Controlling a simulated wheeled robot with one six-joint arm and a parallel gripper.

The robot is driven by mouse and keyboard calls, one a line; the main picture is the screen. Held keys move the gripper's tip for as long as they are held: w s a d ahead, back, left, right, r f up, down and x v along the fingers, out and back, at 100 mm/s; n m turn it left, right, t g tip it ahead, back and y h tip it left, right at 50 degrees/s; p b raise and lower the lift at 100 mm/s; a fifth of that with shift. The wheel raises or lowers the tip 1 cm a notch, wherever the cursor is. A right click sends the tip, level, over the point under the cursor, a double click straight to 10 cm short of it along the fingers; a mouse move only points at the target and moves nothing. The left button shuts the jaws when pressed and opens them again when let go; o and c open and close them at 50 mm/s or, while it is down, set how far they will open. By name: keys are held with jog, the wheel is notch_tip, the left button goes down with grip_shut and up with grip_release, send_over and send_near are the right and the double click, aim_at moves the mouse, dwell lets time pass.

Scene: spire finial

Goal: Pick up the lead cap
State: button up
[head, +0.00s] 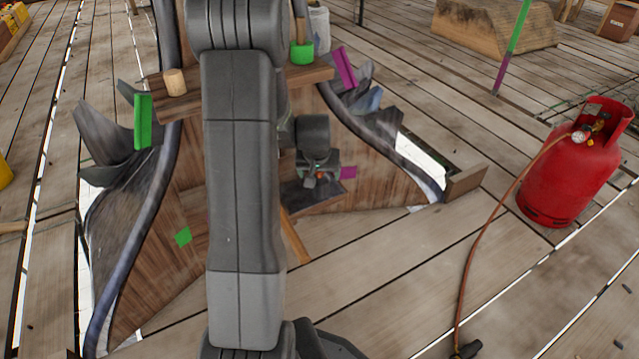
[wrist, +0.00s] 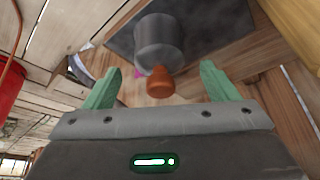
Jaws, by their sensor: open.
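In the wrist view a dull grey cylinder (wrist: 158,40), which looks like the lead cap, carries a copper-brown knob (wrist: 160,83) at its near end. The cylinder is in front of a dark grey sheet (wrist: 205,22). My gripper (wrist: 161,67) is open, with one green finger on either side of the knob. Both fingers stand apart from it with visible gaps. I cannot tell the exact depth between the fingers and the cap. In the head view my gripper (head: 319,174) is low in front of the wooden spire (head: 385,180); my arm hides much there, and the cap is not clear.
A red gas bottle (head: 568,180) with a hose (head: 483,240) stands at right on the plank deck (head: 400,290). Torn dark sheeting (head: 105,135) curls from the spire at left. A wooden ledge (head: 310,75) crosses behind my arm. Deck planks at front right are mostly clear.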

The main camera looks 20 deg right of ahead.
aim_at(319, 176)
jog(key=b+x, duration=0.1)
jog(key=x, duration=0.3)
jog(key=shift+f, duration=0.1)
jog(key=shift+c, duration=0.4)
